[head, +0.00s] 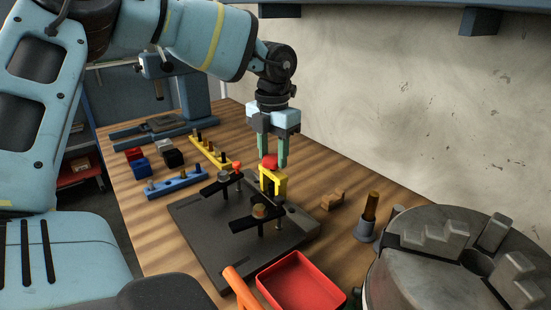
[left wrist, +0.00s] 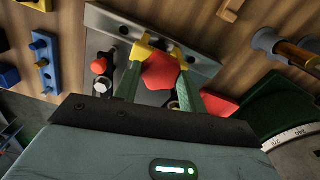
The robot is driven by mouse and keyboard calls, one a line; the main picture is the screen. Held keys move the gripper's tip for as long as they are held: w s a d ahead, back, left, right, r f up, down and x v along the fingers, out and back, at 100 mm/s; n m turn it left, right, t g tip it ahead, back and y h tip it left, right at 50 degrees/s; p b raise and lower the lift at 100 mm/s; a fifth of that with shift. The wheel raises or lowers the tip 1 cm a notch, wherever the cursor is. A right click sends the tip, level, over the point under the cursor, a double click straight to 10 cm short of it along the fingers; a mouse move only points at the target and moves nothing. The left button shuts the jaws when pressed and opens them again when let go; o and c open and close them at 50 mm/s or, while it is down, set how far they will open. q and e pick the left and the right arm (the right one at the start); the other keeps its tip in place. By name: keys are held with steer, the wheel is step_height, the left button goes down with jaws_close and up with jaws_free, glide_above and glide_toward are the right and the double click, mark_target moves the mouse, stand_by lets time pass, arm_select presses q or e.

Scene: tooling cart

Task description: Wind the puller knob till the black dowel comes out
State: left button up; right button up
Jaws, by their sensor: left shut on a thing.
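The red puller knob (head: 270,161) sits on top of the yellow puller frame (head: 273,180), which stands upright on the dark fixture plate (head: 205,235). My left gripper (head: 273,162) points down over it, shut on the knob with one green finger on each side. In the left wrist view the red knob (left wrist: 162,71) shows between the two fingers, with yellow parts of the puller (left wrist: 144,50) beyond it. The black dowel cannot be made out under the puller. My right gripper is not in view.
Two black clamp straps (head: 256,221) stand on the plate. A red tray (head: 301,284) lies in front, beside an orange handle (head: 240,287). A grey chuck (head: 440,265) stands at right. Yellow (head: 208,152) and blue (head: 177,184) peg racks lie at left.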

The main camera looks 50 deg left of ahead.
mark_target(273, 157)
arm_select(q)
steer(key=m+b, duration=0.1)
steer(key=m, duration=0.2)
steer(key=shift+f+m+b, duration=0.1)
steer(key=shift+m+b, duration=0.2)
steer(key=shift+m, duration=0.1)
steer(key=m, duration=0.2)
steer(key=shift+m+b, duration=0.3)
steer(key=shift+b, duration=0.05)
steer(key=shift+m+b, duration=0.3)
steer(key=shift+m, duration=1.5)
steer(key=o, duration=1)
steer(key=shift+r, duration=4)
